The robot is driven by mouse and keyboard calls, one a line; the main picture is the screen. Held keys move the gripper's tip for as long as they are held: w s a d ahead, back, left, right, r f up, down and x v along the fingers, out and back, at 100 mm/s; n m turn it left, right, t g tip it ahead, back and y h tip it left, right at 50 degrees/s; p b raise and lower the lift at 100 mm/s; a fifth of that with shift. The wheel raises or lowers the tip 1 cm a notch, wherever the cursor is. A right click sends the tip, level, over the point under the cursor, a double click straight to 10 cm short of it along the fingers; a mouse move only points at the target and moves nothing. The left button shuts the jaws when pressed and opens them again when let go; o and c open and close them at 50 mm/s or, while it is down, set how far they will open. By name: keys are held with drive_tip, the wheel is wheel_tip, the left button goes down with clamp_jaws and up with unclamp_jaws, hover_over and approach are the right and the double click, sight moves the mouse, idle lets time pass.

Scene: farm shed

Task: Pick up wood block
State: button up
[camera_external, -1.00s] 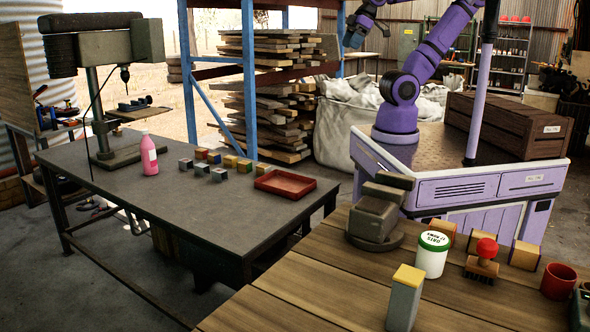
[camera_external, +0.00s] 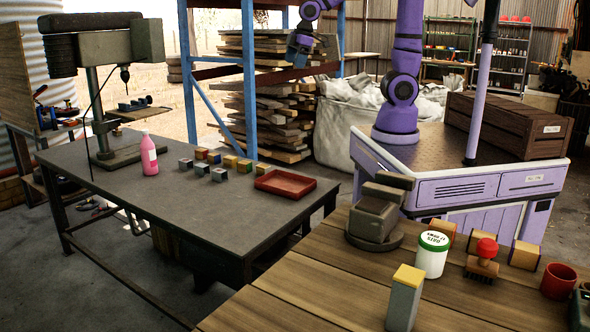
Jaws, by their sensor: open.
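Several small cubes stand in a cluster on the grey metal table (camera_external: 110,215), among them a wood-and-grey cube (camera_external: 186,164), a yellow-topped cube (camera_external: 230,161) and a grey cube (camera_external: 219,175). On the wooden table (camera_external: 300,285) are wood-faced blocks, one behind the white jar (camera_external: 443,232) and one at the right (camera_external: 524,255). A tall grey block with a yellow top (camera_external: 404,299) stands at the front. I cannot tell which is the wood block meant. My gripper (camera_external: 299,58) is open, in the air beyond the grey table, away from all blocks; its fingertips are small and dark.
A red tray (camera_external: 285,184) and a pink bottle (camera_external: 149,156) are on the grey table, with a drill press (camera_external: 95,90) at its left. A vise (camera_external: 376,215), white jar (camera_external: 432,256), brush (camera_external: 482,262) and red mug (camera_external: 558,281) crowd the wooden table. A blue rack (camera_external: 249,80) stands behind.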

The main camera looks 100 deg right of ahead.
drive_tip(key=w+d+f+n+g, duration=0.1)
drive_tip(key=w+d+f, duration=0.55)
drive_tip(key=f, duration=0.25)
drive_tip(key=n+g, duration=0.2)
drive_tip(key=n, duration=0.2)
hover_over(263, 166)
drive_tip(key=shift+y, duration=0.4)
wheel_tip(263, 166, down, 30)
drive_tip(key=shift+s+d+f, duration=0.1)
drive_tip(key=shift+s+f, duration=0.05)
drive_tip(key=shift+f, duration=0.05)
wheel_tip(263, 166, down, 6)
drive_tip(key=shift+r, duration=0.15)
drive_tip(key=shift+f, duration=2.65)
drive_tip(key=c, duration=0.7)
